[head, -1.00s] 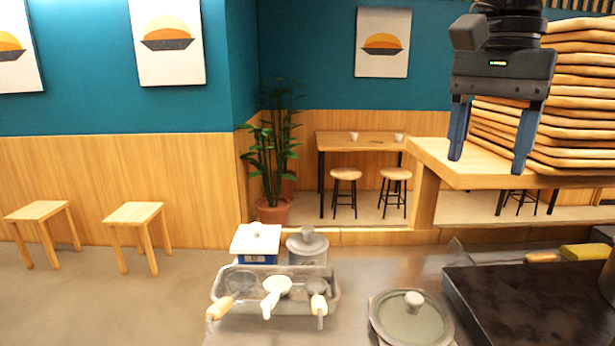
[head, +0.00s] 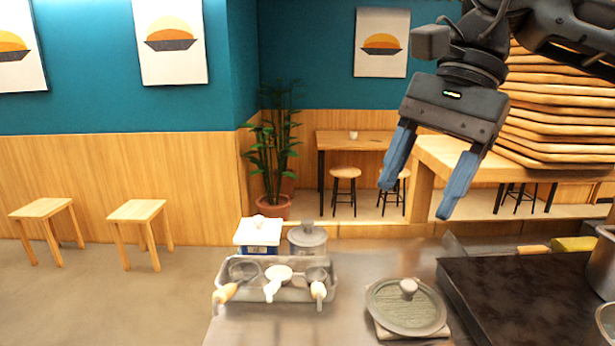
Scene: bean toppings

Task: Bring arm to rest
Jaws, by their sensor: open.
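My gripper (head: 418,200) hangs at the upper right of the head view, tilted, with its two blue fingers pointing down and a little left. The fingers are apart and nothing is between them. It is in the air above the counter (head: 350,250), clear of everything on it. My arm reaches in from the top right corner and covers part of the stack of wooden boards (head: 550,120).
Below are a metal tray (head: 290,294) with several ladles, a white-lidded container (head: 259,235), a grey lidded pot (head: 307,239), a lidded stone bowl (head: 405,308) and a dark slab (head: 520,295). A metal pot (head: 602,265) stands at the right edge.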

